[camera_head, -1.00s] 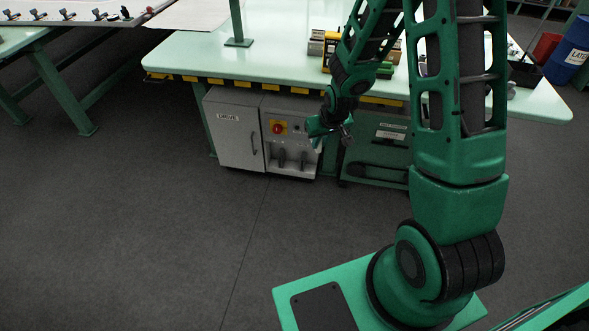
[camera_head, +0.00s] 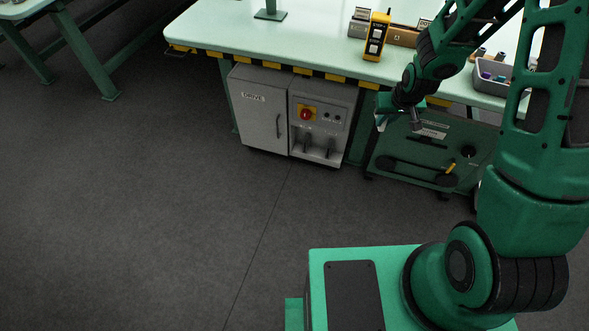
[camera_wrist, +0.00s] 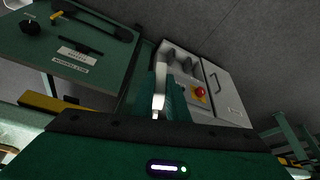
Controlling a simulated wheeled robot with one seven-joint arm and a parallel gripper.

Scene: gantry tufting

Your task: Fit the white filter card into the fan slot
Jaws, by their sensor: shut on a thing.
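My gripper (camera_head: 384,113) hangs in front of the upper left of a green machine cabinet (camera_head: 385,172), below the table edge. It is shut on a thin white piece, taken as the filter card (camera_head: 380,119); the card also shows nearly edge-on in the wrist view (camera_wrist: 159,92). The green cabinet's front carries a pale label, a narrow dark slot (camera_head: 427,140), knobs and a dark bar. The dark slot also shows in the wrist view (camera_wrist: 82,42). I cannot read whether it is the fan slot. The card is apart from it.
A grey cabinet (camera_head: 259,123) with a red knob (camera_head: 306,114) stands left of the green cabinet. The pale green table (camera_head: 300,40) above has a yellow-black striped edge and holds a yellow handset (camera_head: 377,37) and boxes. The floor in front is clear.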

